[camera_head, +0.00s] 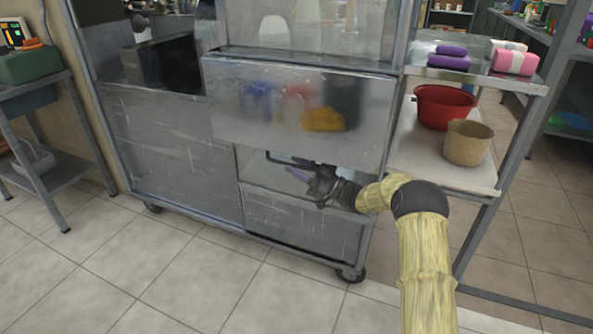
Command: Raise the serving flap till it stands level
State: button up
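The serving flap (265,110) is a broad, scuffed steel panel on the front of the metal cart. It slopes down and outward from its upper edge, with its lower edge standing off the cart front, so it is not level. Blurred blue, red and orange reflections show on it. My gripper (290,168) is just below the flap's lower edge, near its middle, in front of the recess under it. The dark fingers overlap a thin dark bar there, and I cannot tell whether they touch the flap or how far apart they are.
A side shelf (410,150) at the right holds a red basin (445,105) and a tan pot (468,143). Folded cloths (450,57) lie on the shelf above. A metal stand (50,120) is at the left. The tiled floor (180,275) in front is clear.

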jog(key=shift+a+r, duration=0.1)
jog(key=shift+a, duration=0.1)
jog(key=shift+c, duration=0.4)
grip_shut()
